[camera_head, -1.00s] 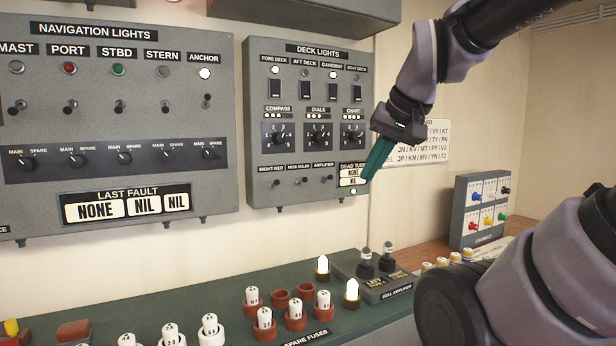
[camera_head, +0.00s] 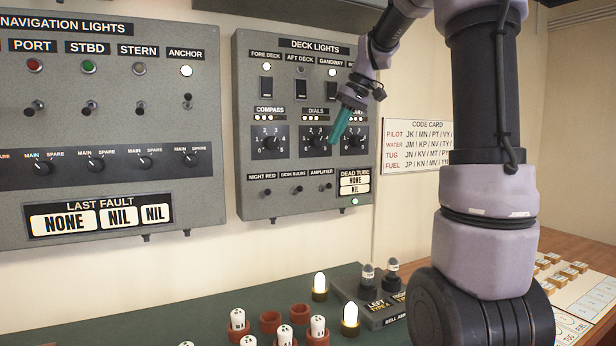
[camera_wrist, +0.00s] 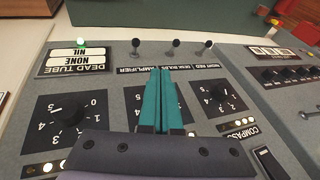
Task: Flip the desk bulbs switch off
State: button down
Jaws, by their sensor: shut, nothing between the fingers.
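The desk bulbs switch (camera_head: 297,190) is a small dark toggle, the middle of three along the bottom of the grey deck lights panel (camera_head: 245,190). In the upside-down wrist view, the desk bulbs switch (camera_wrist: 175,44) lies just beyond my fingertips, over its label. My gripper (camera_head: 334,140) has teal fingers, shut and empty, pointing down-left in front of the dials and chart knobs. In the wrist view my gripper (camera_wrist: 165,72) covers part of the dials knob, its tips by the desk bulbs label. No contact with the toggle is visible.
The night red switch (camera_head: 267,192) and amplifier switch (camera_head: 328,187) flank it closely. The dead tube display (camera_head: 355,184) is to the right. Below, a green-topped console (camera_head: 180,320) holds fuses, lit bulbs (camera_head: 319,286) and the bell amplifier (camera_head: 375,305).

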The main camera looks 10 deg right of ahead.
jog(key=shift+w, duration=0.15)
send_near(297, 190)
jog(key=w+d+f, duration=0.2)
jog(key=w+f, duration=0.1)
jog(key=shift+w+d+f, duration=0.15)
jog(key=shift+d+f, duration=0.1)
jog(key=shift+d, duration=0.05)
jog(key=shift+s+a+f, duration=0.15)
jog(key=shift+a+f, duration=0.1)
jog(key=shift+a, duration=0.25)
jog(key=shift+s+a+f, duration=0.15)
jog(key=shift+a+f, duration=0.15)
jog(key=shift+a, duration=0.2)
jog(key=shift+s+a+f, duration=0.1)
jog(key=shift+a+f, duration=0.3)
jog(key=shift+a, duration=0.1)
